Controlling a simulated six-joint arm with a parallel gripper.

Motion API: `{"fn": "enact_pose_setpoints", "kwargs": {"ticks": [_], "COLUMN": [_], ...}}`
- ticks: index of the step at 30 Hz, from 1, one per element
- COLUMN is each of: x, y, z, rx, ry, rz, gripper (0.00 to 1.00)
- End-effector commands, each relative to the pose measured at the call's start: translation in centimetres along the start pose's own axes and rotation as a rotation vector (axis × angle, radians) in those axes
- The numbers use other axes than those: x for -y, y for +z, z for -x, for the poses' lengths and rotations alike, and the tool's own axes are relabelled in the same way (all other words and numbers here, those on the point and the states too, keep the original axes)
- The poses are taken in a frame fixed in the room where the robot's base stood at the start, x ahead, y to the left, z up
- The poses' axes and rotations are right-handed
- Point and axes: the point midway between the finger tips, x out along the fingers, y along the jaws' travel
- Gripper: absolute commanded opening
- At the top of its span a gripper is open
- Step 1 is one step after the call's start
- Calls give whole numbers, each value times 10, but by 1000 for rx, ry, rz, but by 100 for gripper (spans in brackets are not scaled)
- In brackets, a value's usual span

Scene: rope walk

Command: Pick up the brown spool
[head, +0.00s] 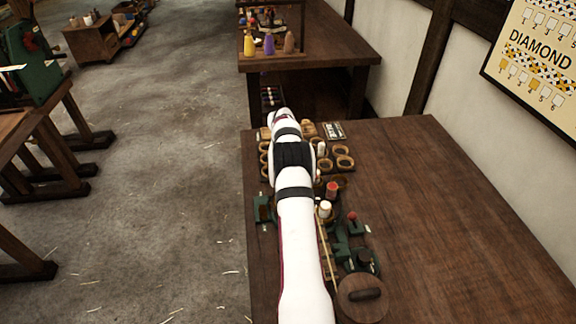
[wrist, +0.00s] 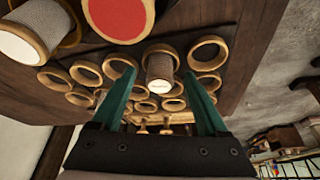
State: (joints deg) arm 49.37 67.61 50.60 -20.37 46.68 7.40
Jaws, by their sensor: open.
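My gripper (wrist: 160,73) is open in the wrist view, its two green fingers apart. A grey-brown spool (wrist: 159,64) with a pale end shows in the gap between the fingertips, among round wooden rings. I cannot tell whether it lies between the fingers or beyond them, and nothing shows as gripped. I cannot tell for sure that it is the brown spool. A larger grey-brown spool (wrist: 40,27) with a white end is at the upper left, beside a red-ended spool (wrist: 117,16). In the head view my white arm hides the gripper's fingers.
Wooden rings (head: 343,163) lie close around on the workbench (head: 440,220). A red-topped spool (head: 332,188), a white-topped spool (head: 325,209) and green fittings (head: 345,250) stand near my arm. A brown cone (head: 289,42) stands on the far table. The bench's right side is clear.

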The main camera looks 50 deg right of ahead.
Motion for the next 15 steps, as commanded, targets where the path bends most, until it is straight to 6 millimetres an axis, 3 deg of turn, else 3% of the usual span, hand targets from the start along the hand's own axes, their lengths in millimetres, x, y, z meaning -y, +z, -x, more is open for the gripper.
{"fn": "enact_pose_setpoints", "kwargs": {"ticks": [3, 9, 15], "x": [0, 0, 0], "y": [0, 0, 0], "z": [-11, -11, -11], "rx": [1, 0, 0], "ry": [0, 0, 0], "rz": [0, 0, 0], "gripper": [77, 75, 39]}}
